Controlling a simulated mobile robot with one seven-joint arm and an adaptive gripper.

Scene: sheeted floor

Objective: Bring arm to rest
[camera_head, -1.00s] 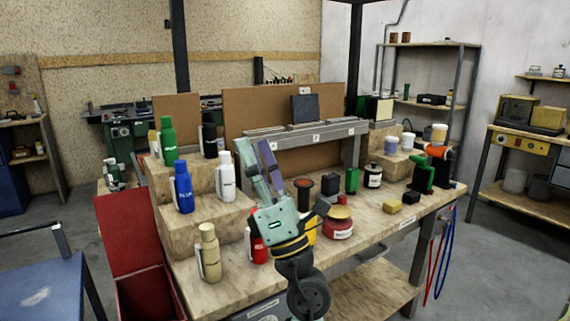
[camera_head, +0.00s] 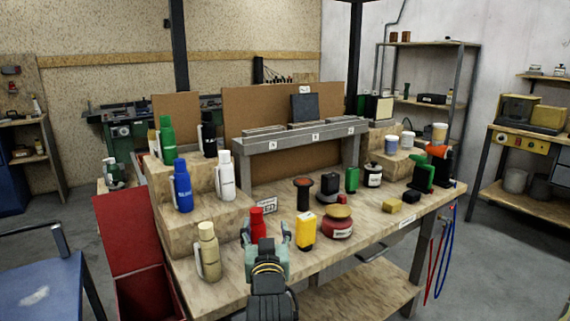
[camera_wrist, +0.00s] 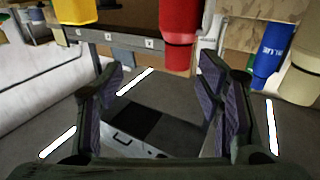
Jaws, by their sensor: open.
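My gripper (camera_head: 266,233) is low at the front of the workbench (camera_head: 222,286), with its two teal fingers spread and nothing between them. Behind it in the head view stands a red bottle (camera_head: 257,224), partly hidden by the gripper. In the wrist view my gripper (camera_wrist: 165,98) shows its dark ribbed finger pads apart, with only floor and a dark and pale surface seen between them. The red bottle (camera_wrist: 180,30) shows beyond the fingers at the top of that view, clear of the pads.
A yellow bottle (camera_head: 305,231) stands right of my gripper and a beige bottle (camera_head: 208,252) left of it. Blue (camera_head: 181,186) and white (camera_head: 226,176) bottles stand on the wooden step. A red open bin (camera_head: 140,265) is at the bench's left. Floor at right is clear.

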